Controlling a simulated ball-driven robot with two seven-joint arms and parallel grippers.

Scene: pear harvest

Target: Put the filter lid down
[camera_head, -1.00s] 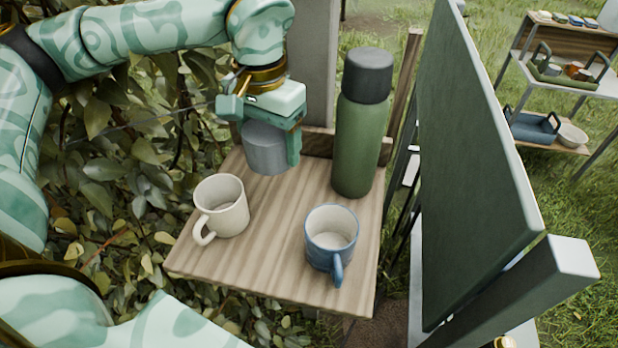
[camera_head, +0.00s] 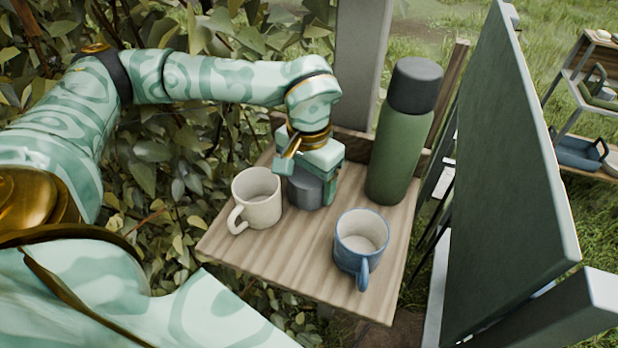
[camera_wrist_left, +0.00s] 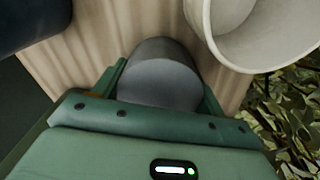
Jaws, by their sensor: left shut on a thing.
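The filter lid, a dark grey cylinder (camera_head: 304,191), is between the fingers of my left gripper (camera_head: 308,180). The gripper is shut on it, over the back left part of the wooden shelf (camera_head: 300,262). The lid is upright and low, at or just above the wood; I cannot tell if it touches. It also shows in the left wrist view (camera_wrist_left: 160,78), between the two green fingers. The gripper hides part of its top and side. My right gripper is not in view.
A cream mug (camera_head: 258,208) stands close left of the lid, and a blue mug (camera_head: 361,240) stands to the front right. A green flask with a dark cap (camera_head: 392,150) stands to the right. A dark green board (camera_head: 515,160) rises beyond the shelf's right edge. Leaves crowd the left.

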